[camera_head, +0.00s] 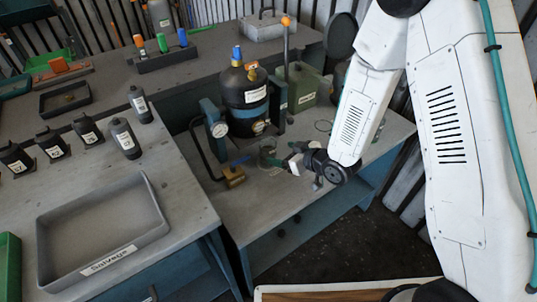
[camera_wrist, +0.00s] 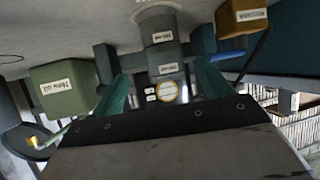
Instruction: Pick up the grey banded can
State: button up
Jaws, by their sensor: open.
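A small grey can (camera_head: 267,154) appears to stand on the low bench in the head view, just left of my gripper (camera_head: 287,161). It is small and partly blurred there. In the wrist view, which looks upside down, a grey cylinder (camera_wrist: 162,52) with bands and pale labels is centred ahead of my gripper (camera_wrist: 163,84). I take it to be the same can. My green fingers are open, one on each side of its line. I cannot tell whether they touch it or how far it reaches between them.
A black tank (camera_head: 245,97) and a gauge post (camera_head: 211,128) stand behind the can. A grey tray (camera_head: 104,231) and several dark bottles are on the left bench.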

aim_at(273, 152)
jog(key=x, duration=0.8)
jog(key=shift+s+a, duration=0.1)
jog(key=shift+s, duration=0.1)
jog(key=c, duration=1.1)
